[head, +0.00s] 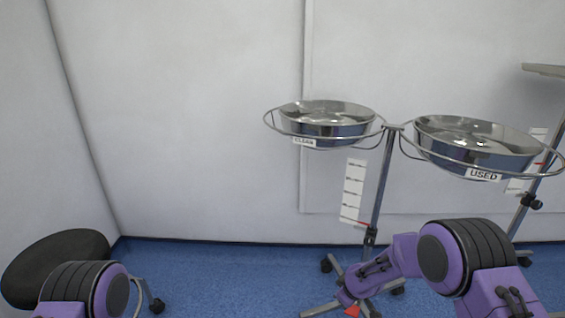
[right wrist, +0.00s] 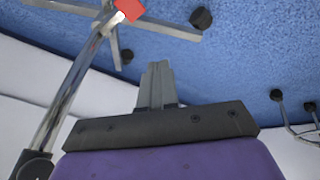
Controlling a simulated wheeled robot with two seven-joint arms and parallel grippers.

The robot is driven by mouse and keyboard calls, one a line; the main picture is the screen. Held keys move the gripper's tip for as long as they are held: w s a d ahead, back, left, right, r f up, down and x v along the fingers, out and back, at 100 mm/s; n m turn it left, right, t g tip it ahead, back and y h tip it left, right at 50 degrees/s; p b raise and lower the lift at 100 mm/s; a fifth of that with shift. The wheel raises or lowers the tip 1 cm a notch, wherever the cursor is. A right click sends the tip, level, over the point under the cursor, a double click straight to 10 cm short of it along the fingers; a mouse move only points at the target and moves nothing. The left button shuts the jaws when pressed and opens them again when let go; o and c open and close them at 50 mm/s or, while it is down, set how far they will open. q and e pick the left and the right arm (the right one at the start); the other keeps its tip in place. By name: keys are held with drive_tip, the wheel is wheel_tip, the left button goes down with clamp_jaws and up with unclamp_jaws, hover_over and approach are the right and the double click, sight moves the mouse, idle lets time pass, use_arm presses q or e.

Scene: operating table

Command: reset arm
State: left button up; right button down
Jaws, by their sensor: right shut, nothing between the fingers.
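My right arm, purple and black, comes in at the lower right of the head view, bent downward; its gripper is out of that view. In the right wrist view my right gripper (right wrist: 156,72) shows its two grey fingers together, shut and empty, in front of the blue floor. My left arm shows only as a purple and black joint at the lower left of the head view. My left gripper is not in view.
A steel basin labelled CLEAN (head: 326,124) and one labelled USED (head: 478,145) sit in ring stands. A stand pole (head: 381,190) rises close by my right arm. A black round stool (head: 55,262) stands at the left. Blue floor (head: 215,275) is clear between.

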drive_tip(key=s+d+f+m+t, duration=0.1)
drive_tip(key=s+f+m, duration=0.55)
drive_tip(key=s, duration=0.45)
drive_tip(key=s+d+m+g+h, duration=0.15)
drive_tip(key=s+d+m, duration=0.25)
drive_tip(key=s, duration=1)
drive_tip(key=s+d+m+g+h, duration=0.15)
drive_tip(key=s+d+m, duration=0.25)
drive_tip(key=s, duration=1.1)
wheel_tip(320, 180, up, 32)
drive_tip(key=p, duration=3.2)
drive_tip(key=shift+w+a+h+p, duration=0.15)
drive_tip(key=shift+w+h+p, duration=0.15)
drive_tip(key=shift+w+h, duration=0.1)
